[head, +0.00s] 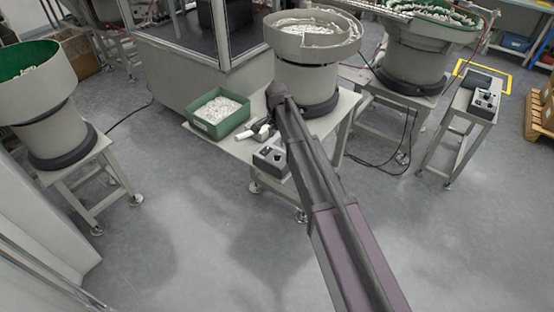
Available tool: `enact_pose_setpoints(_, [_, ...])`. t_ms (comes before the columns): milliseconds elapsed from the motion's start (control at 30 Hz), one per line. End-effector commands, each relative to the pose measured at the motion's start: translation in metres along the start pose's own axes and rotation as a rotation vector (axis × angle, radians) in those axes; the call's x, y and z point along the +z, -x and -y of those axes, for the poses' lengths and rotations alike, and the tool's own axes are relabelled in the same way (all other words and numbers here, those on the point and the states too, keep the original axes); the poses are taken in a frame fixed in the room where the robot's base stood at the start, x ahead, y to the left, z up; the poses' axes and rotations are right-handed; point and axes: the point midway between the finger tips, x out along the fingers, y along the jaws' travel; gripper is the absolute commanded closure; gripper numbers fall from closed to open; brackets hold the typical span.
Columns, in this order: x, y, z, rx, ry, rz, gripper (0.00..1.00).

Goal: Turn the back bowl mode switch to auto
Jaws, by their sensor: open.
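A small grey control box (270,158) with dark knobs on its top stands at the front edge of the middle table, below the central bowl feeder (305,70). Which of its knobs is the mode switch, and its setting, are too small to tell. A second control box (486,101) stands on a narrow stand at the right. I cannot tell which box serves the back bowl. My arm reaches over the middle table.
A green bin (218,112) of white caps sits on the middle table (226,146), left of my gripper. Another bowl feeder (45,100) stands at the left, and a larger one (412,60) at the back right. Cables lie on the floor. The front floor is clear.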

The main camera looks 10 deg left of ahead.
Motion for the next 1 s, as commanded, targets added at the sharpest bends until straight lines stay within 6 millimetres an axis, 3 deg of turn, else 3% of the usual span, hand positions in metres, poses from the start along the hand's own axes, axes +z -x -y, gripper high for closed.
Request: enact_pose_setpoints(1000, [0.0, -0.079, 0.0, 0.0, 0.0, 0.0, 0.27])
